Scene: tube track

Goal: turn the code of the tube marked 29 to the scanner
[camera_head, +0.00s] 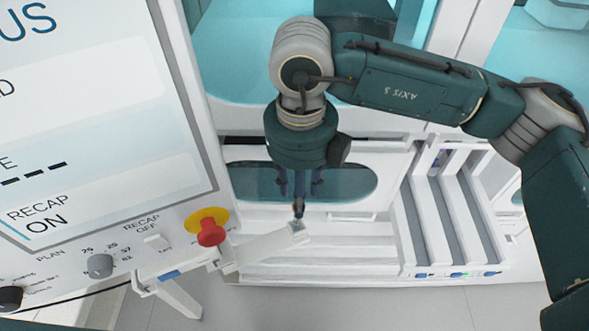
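My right arm comes in from the right, and its gripper (298,207) points down in front of the white machine. The fingers look dark and narrow, and I cannot tell whether they are open or shut, or whether they hold a tube. The gripper tip is just above the small grey end of a white arm-like track (265,248); I cannot tell if they touch. No tube marked 29 and no code can be made out. I cannot pick out the scanner. My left gripper is not in view.
A large tilted screen panel (100,110) reading "RECAP ON" fills the left. Below it are a red stop button (211,232) on yellow, a grey dial (100,265) and a recap switch (157,242). White slotted lanes (445,225) stand right of the gripper. The floor in front is clear.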

